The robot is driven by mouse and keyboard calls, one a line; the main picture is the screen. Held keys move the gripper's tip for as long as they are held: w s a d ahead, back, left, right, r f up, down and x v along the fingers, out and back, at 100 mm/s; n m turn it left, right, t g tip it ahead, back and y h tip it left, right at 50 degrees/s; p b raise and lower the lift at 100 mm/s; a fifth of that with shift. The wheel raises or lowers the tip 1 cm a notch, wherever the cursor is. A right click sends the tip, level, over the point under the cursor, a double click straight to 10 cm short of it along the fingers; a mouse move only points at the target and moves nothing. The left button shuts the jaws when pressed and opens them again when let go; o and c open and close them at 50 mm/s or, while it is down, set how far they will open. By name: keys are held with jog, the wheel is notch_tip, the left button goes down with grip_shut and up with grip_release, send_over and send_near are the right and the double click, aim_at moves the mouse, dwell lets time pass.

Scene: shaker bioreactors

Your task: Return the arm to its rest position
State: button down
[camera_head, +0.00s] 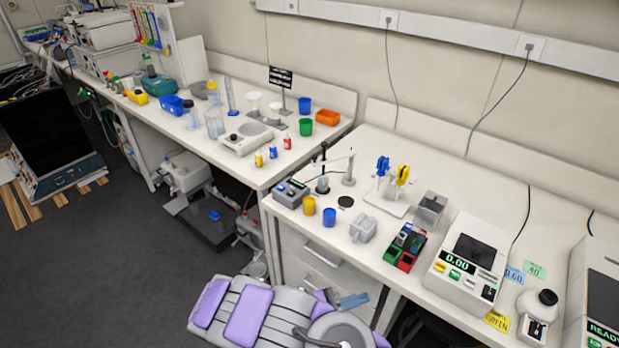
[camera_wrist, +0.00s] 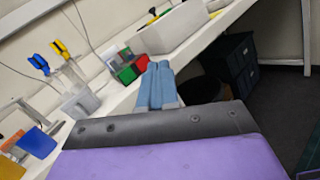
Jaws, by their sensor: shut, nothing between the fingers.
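My gripper (camera_head: 352,301) is low at the front edge of the right bench (camera_head: 449,221) in the head view, close to my purple and grey body. Its blue-grey fingers lie together, shut and empty. The gripper also shows in the wrist view (camera_wrist: 158,68), its fingers side by side and pointing away past a purple panel of mine. The bench edge runs just beyond the fingers in that view. Part of my arm is hidden in the head view, so I cannot tell its full pose.
On the right bench stand a block of red and green holders (camera_head: 405,247), a scale reading 0.00 (camera_head: 467,262), a grey block (camera_head: 363,229) and a blue cup (camera_head: 329,217). The left bench (camera_head: 312,143) carries bottles and cups.

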jog(key=s+d+r+m+g+y, duration=0.4)
jog(key=s+d+r+m+g, duration=0.2)
jog(key=r, duration=0.2)
jog(key=s+d+r+m+g+y, duration=0.4)
jog(key=s+d+r+m+g, duration=0.15)
jog(key=r, duration=0.25)
jog(key=s+a+r+m+t+y, duration=0.2)
jog(key=s+a+y, duration=0.2)
jog(key=s, duration=0.3)
jog(key=s+a+r+m+t+y, duration=0.2)
jog(key=s+a+m+t+y, duration=0.1)
jog(key=s+a+y, duration=0.2)
jog(key=shift+s+r+y, duration=0.3)
jog(key=shift+s+y, duration=0.6)
jog(key=shift+y, duration=0.1)
